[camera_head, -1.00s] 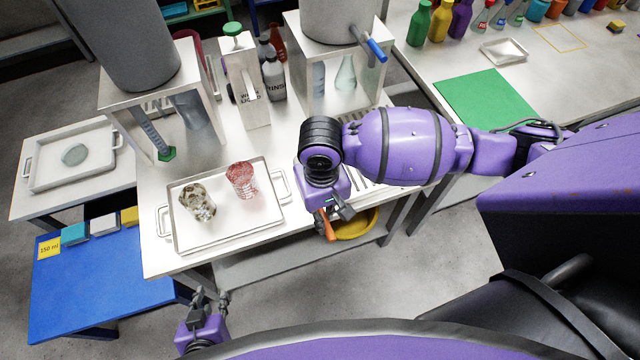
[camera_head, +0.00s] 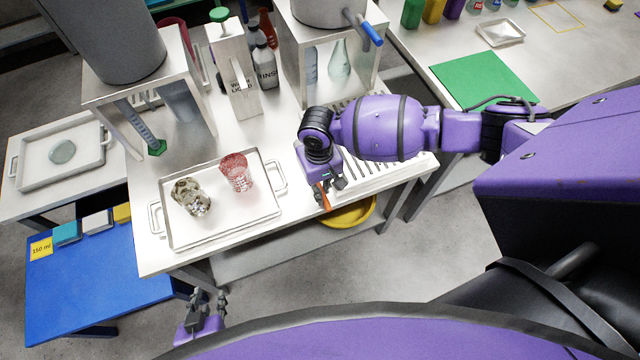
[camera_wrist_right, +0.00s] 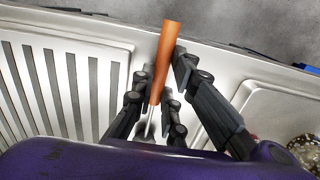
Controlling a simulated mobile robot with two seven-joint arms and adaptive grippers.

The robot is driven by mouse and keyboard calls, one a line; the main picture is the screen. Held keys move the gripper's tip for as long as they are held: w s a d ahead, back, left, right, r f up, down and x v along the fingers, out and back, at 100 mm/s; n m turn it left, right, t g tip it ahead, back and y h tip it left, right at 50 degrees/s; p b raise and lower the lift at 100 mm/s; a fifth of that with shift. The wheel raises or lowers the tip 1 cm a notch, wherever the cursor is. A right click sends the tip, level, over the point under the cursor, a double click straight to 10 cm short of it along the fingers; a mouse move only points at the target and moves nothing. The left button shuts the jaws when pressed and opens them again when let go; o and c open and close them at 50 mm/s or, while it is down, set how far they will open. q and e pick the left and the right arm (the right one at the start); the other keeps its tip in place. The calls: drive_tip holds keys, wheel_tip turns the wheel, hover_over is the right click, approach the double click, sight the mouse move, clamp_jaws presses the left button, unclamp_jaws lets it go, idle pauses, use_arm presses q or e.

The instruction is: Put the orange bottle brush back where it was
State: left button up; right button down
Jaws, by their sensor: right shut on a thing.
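The orange bottle brush (camera_head: 323,198) is in my right gripper (camera_head: 330,186), over the front edge of the table beside the drainboard. The right wrist view shows its orange handle (camera_wrist_right: 165,60) rising between the fingers of the right gripper (camera_wrist_right: 163,100), which are shut on it. A thin metal shaft shows below the handle; the bristle end is hidden. My left gripper (camera_head: 206,304) is low at the bottom left, in front of the table, its fingers apart and empty.
A white tray (camera_head: 225,232) holds a dirty beaker (camera_head: 190,197) and a red-tinted beaker (camera_head: 236,172). The slatted drainboard (camera_head: 385,172) lies by the right arm. A yellow basin (camera_head: 350,214) is under the table. A holder box (camera_head: 240,80) and bottles stand behind.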

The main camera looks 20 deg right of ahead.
drive_tip(key=shift+r, duration=0.15)
drive_tip(key=c, duration=2)
unclamp_jaws()
drive_tip(key=shift+f, duration=0.2)
drive_tip(key=shift+c, duration=0.2)
